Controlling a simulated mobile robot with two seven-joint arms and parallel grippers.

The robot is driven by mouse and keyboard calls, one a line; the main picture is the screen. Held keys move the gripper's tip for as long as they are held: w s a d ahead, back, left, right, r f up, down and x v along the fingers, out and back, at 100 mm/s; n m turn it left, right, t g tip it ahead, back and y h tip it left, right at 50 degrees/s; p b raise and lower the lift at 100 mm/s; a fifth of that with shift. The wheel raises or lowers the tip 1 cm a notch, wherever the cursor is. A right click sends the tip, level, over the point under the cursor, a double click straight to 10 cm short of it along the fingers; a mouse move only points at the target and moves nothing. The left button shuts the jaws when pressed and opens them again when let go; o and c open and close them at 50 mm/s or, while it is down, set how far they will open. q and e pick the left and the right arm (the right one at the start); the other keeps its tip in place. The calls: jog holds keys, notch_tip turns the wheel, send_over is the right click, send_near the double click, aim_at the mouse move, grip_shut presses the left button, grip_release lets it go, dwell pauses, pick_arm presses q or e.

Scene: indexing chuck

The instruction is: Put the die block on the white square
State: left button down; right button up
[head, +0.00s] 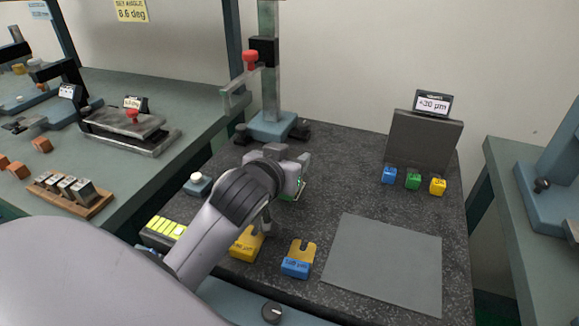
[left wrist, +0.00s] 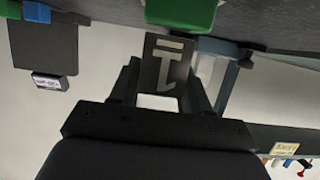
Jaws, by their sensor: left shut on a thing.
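My left gripper (head: 297,172) is over the dark granite table, near the foot of the measuring stand. In the left wrist view its fingers (left wrist: 163,82) are shut on a dark block with pale marks (left wrist: 176,66), which looks like the die block. The arm mostly hides this block in the head view. A green piece (left wrist: 184,12) is close to the block in the wrist view; whether they touch is unclear. I cannot make out a white square in either view. My right gripper is not in view.
A grey mat (head: 385,262) lies clear at the right front. Blue (head: 389,175), green (head: 413,180) and yellow (head: 437,186) blocks stand before a grey display stand (head: 424,140). A yellow forked piece (head: 246,245) and a blue-and-yellow one (head: 298,264) lie in front.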

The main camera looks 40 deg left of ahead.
pick_arm(q)
jog(key=shift+r, duration=0.2)
jog(key=shift+f, duration=0.6)
jog(key=c, duration=0.5)
grip_release()
jog(key=shift+f, duration=0.1)
